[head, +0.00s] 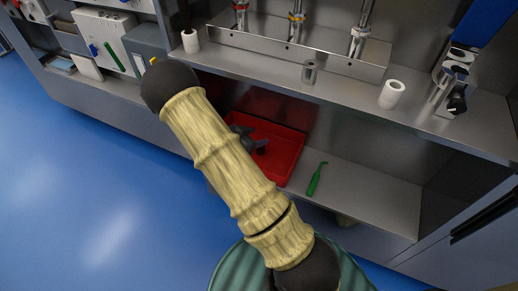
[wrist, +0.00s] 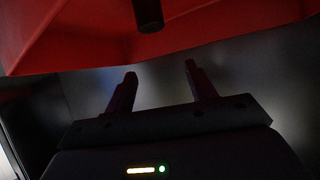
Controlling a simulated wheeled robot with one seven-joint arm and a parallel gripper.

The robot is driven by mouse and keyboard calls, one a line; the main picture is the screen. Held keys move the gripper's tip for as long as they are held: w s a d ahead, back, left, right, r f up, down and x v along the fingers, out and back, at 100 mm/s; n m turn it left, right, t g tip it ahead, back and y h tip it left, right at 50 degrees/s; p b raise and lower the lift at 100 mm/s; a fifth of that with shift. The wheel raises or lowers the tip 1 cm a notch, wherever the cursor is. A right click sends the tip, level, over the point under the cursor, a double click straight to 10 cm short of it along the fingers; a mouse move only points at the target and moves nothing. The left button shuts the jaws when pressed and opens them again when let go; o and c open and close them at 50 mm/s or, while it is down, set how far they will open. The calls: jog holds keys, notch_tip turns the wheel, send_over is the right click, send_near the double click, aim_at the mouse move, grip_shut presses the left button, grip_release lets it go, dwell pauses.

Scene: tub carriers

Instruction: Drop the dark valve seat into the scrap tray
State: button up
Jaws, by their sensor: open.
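The red scrap tray (head: 290,152) sits on the lower shelf, partly hidden by my arm in the head view. Its red side also fills the top of the wrist view (wrist: 70,40). A short dark cylinder, which looks like the dark valve seat (wrist: 149,14), shows against the red tray at the top of the wrist view, beyond my fingertips and apart from them. I cannot tell whether it rests on the tray floor. My gripper (wrist: 158,72) is open, with nothing between its fingers. In the head view my gripper (head: 252,140) is dark and over the tray's left part.
A green-handled tool (head: 317,180) lies right of the tray. The upper shelf above holds a metal cylinder (head: 309,73), white cylinders (head: 391,94) (head: 190,41) and a rack of metal rods (head: 290,45). The lower shelf's right part is clear.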

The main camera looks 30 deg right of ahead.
jog(key=p+v, duration=0.5)
jog(key=v, duration=1.2)
jog(key=shift+d, duration=0.1)
